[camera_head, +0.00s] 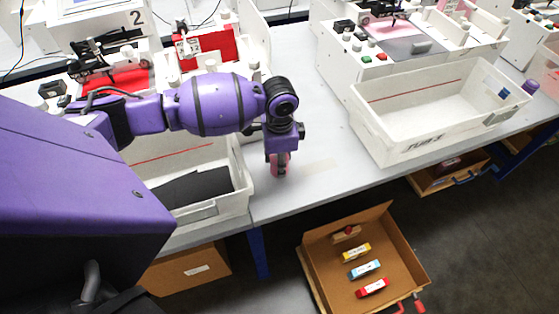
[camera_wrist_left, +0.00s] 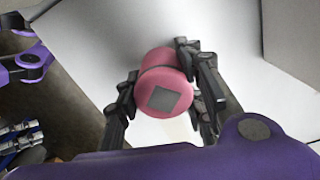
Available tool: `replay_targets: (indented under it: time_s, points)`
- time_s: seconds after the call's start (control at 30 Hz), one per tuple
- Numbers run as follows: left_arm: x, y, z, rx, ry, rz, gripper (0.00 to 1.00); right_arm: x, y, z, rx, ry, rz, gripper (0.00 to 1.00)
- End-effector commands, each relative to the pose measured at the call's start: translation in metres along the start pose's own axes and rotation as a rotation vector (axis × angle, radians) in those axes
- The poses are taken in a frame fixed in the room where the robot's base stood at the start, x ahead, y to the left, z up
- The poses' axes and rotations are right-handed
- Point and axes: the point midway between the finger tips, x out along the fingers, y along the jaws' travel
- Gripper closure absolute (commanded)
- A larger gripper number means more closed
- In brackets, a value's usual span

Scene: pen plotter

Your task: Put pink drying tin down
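The pink drying tin (camera_head: 280,168) is at the table (camera_head: 318,165), between the two white bins. I cannot tell whether its base touches the table. It is a short pink cylinder with a grey square on its end, seen in the left wrist view (camera_wrist_left: 165,84). My left gripper (camera_head: 281,157) comes down over the tin from above. In the left wrist view my left gripper (camera_wrist_left: 163,88) has a dark finger on each side of the tin, and both appear to press on it.
A white bin (camera_head: 372,142) stands right of the tin, and another (camera_head: 208,211) with dark sheets stands left. Plotters line the back. Below the table edge is an open brown drawer (camera_head: 318,262) with several coloured boxes. Bare tabletop surrounds the tin.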

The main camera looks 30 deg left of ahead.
Motion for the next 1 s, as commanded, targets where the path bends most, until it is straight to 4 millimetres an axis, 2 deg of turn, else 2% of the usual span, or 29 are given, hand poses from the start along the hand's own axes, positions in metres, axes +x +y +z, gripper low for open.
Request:
replay_targets:
  time_s: [0.03, 0.13, 0.43, 0.53, 0.67, 1.0]
  points:
    - [0.000, 0.000, 0.000, 0.000, 0.000, 0.000, 0.58, 0.000, 0.000, 0.000, 0.001, 0.000, 0.000, 0.60]
    - [0.000, 0.000, 0.000, 0.000, -0.001, 0.001, 0.45, 0.000, -0.001, 0.000, 0.003, 0.000, -0.001, 0.60]
    - [-0.001, 0.000, 0.000, 0.000, -0.001, 0.000, 0.45, 0.001, -0.007, -0.001, 0.016, 0.002, -0.005, 0.60]
    - [-0.007, 0.000, 0.000, -0.001, 0.000, -0.001, 0.45, 0.001, -0.008, -0.002, 0.016, 0.002, -0.006, 0.60]
    - [-0.029, -0.001, -0.001, 0.000, 0.002, -0.003, 0.45, 0.000, -0.008, -0.005, 0.016, 0.006, -0.006, 0.60]
    - [-0.100, 0.000, -0.001, 0.000, 0.002, -0.003, 0.45, -0.002, -0.005, -0.009, 0.004, 0.007, -0.009, 0.60]
